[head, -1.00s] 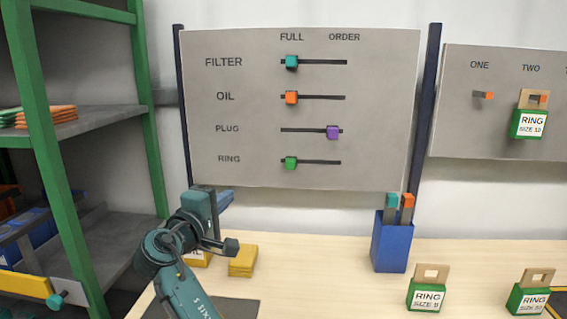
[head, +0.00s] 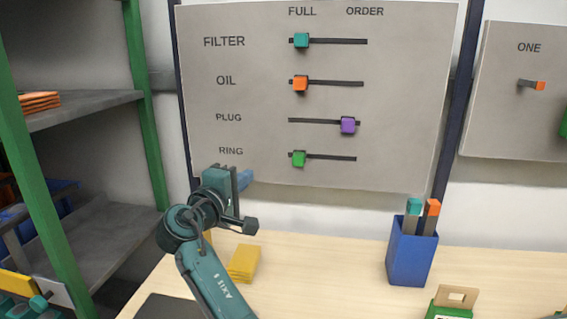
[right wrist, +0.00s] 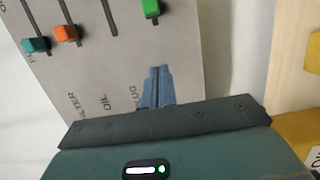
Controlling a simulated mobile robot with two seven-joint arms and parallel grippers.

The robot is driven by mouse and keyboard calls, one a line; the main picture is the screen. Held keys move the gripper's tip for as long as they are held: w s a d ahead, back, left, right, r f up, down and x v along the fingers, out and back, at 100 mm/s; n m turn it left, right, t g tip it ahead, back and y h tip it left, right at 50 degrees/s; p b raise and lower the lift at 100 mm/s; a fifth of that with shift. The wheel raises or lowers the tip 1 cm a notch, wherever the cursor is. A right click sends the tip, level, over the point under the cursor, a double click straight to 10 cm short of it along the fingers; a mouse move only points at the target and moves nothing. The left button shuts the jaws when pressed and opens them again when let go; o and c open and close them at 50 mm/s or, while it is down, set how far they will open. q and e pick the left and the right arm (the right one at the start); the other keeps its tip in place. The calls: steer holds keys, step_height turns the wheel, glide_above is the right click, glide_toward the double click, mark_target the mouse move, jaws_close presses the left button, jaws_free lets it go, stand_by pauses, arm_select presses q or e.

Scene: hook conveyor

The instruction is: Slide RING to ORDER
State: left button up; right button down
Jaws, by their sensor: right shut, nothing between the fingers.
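The board (head: 400,130) has slots for FILTER, OIL, PLUG and RING, under FULL on the left and ORDER on the right. The green RING slider (head: 299,158) sits at the left, FULL end of its slot; it also shows at the top of the right wrist view (right wrist: 150,7). My right gripper (head: 246,178) is left of and a little below the green slider, apart from it. Its blue fingers (right wrist: 157,74) are shut and empty, in front of the board's lower left part. My left gripper is not in view.
The teal FILTER (head: 301,41) and orange OIL (head: 300,83) sliders are at the left; the purple PLUG slider (head: 348,125) is at the right. A blue holder (head: 410,262) stands on the table, right. A yellow block (head: 243,263) lies beside my arm. Shelves (head: 85,115) stand left.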

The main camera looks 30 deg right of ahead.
mark_target(299, 159)
steer(key=p+x, duration=0.2)
steer(key=x, duration=0.8)
steer(key=shift+d+r, duration=0.1)
steer(key=shift+d, duration=0.05)
steer(key=shift+s+d+p, duration=0.7)
steer(key=shift+s+d, duration=0.3)
steer(key=shift+d, duration=0.2)
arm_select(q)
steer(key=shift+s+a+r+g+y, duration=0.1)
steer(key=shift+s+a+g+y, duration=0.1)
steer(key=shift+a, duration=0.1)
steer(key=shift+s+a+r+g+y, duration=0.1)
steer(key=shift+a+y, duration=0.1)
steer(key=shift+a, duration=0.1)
arm_select(e)
steer(key=shift+s+d, duration=0.2)
steer(key=shift+d, duration=0.1)
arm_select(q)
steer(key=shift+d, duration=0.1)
arm_select(e)
steer(key=shift+s+d, duration=0.1)
